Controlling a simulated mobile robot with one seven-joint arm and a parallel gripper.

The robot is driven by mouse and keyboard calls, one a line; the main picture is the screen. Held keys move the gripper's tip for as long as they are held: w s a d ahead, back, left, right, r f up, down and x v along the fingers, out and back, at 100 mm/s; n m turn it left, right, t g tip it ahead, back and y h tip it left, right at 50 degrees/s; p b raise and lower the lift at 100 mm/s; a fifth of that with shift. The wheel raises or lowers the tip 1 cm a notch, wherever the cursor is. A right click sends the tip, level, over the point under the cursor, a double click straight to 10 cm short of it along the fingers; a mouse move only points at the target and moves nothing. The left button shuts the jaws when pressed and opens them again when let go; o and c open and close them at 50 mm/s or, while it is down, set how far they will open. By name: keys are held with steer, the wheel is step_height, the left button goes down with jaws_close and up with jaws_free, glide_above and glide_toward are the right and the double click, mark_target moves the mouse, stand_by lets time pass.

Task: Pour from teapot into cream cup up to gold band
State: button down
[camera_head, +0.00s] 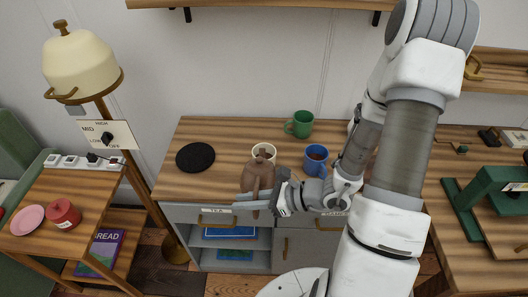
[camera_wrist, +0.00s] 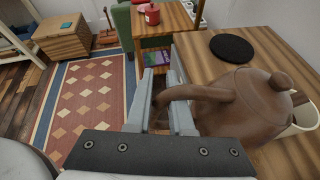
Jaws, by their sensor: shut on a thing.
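The brown teapot (camera_head: 260,174) is held by its handle in my gripper (camera_head: 238,202), over the front of the wooden counter. In the wrist view the teapot's body (camera_wrist: 243,105) is right of my gripper (camera_wrist: 163,80), with the handle (camera_wrist: 190,93) between the fingers. The cream cup (camera_head: 257,149) is just behind the teapot in the head view and partly covered by it. The wrist view shows part of the cup (camera_wrist: 303,118) beyond the teapot. The spout, the gold band and the level in the cup cannot be made out.
A blue mug (camera_head: 314,166) with dark contents stands right of the teapot, close to my arm. A green mug (camera_head: 300,124) stands behind. A black round mat (camera_head: 195,157) lies at left, with clear counter around it. A lamp (camera_head: 80,65) stands left of the counter.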

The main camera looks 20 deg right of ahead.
step_height(320, 180, down, 7)
steer(key=s+a+n+t, duration=0.1)
steer(key=s+n, duration=0.1)
steer(key=s, duration=0.1)
steer(key=shift+a+n+t+p, duration=0.2)
steer(key=shift+n+t+p, duration=0.1)
steer(key=shift+n+t, duration=0.1)
stand_by(0.3)
stand_by(0.8)
